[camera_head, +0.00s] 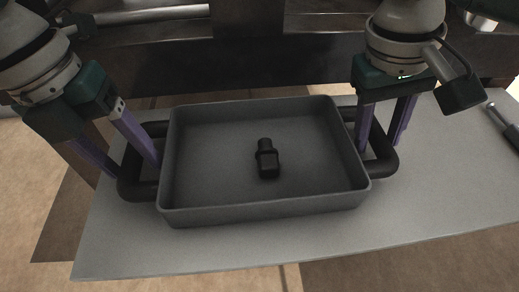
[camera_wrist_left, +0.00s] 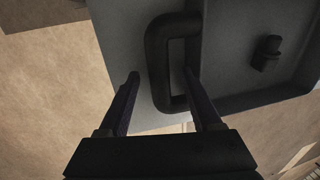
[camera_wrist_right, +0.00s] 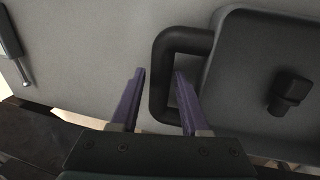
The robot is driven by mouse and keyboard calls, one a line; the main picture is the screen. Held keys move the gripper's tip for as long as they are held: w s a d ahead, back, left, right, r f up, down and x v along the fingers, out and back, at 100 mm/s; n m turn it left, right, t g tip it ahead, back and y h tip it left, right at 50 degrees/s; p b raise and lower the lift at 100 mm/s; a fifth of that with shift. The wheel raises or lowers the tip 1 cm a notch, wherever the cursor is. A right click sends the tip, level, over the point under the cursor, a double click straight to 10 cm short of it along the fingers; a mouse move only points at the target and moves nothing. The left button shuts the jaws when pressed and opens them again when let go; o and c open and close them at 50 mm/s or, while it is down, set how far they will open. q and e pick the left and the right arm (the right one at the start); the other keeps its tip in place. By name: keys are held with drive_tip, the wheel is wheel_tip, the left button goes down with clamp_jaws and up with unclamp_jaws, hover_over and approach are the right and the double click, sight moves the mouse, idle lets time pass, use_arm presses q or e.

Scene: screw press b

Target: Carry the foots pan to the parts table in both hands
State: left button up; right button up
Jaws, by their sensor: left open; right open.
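The foots pan (camera_head: 265,213) is a grey rectangular tray lying flat on a grey surface (camera_head: 430,215), with a black loop handle at each end. A small black stepped part (camera_head: 267,160) lies inside it. My left gripper (camera_head: 138,170) is open at the left handle (camera_head: 135,191); in the left wrist view its fingers stand on either side of the handle's outer bar (camera_wrist_left: 157,65). My right gripper (camera_head: 379,147) is open at the right handle (camera_head: 384,166); in the right wrist view its fingers flank that outer bar (camera_wrist_right: 158,85). I cannot tell whether any finger touches a handle.
A dark machine frame (camera_head: 300,60) runs behind the surface, close to both arms. A dark tool with a metal tip (camera_head: 497,115) lies at the right edge, also in the right wrist view (camera_wrist_right: 12,45). The surface in front of the pan is clear. Tan floor shows beyond its edges.

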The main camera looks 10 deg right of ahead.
use_arm(q)
drive_tip(key=shift+d+f, duration=0.1)
drive_tip(key=shift+f, duration=0.4)
use_arm(e)
drive_tip(key=shift+d+f, duration=0.1)
drive_tip(key=shift+f, duration=0.4)
use_arm(q)
drive_tip(key=c, duration=0.7)
use_arm(e)
drive_tip(key=c, duration=0.7)
use_arm(q)
clamp_jaws()
use_arm(e)
clamp_jaws()
use_arm(q)
drive_tip(key=shift+r, duration=0.1)
use_arm(e)
drive_tip(key=shift+r, duration=0.1)
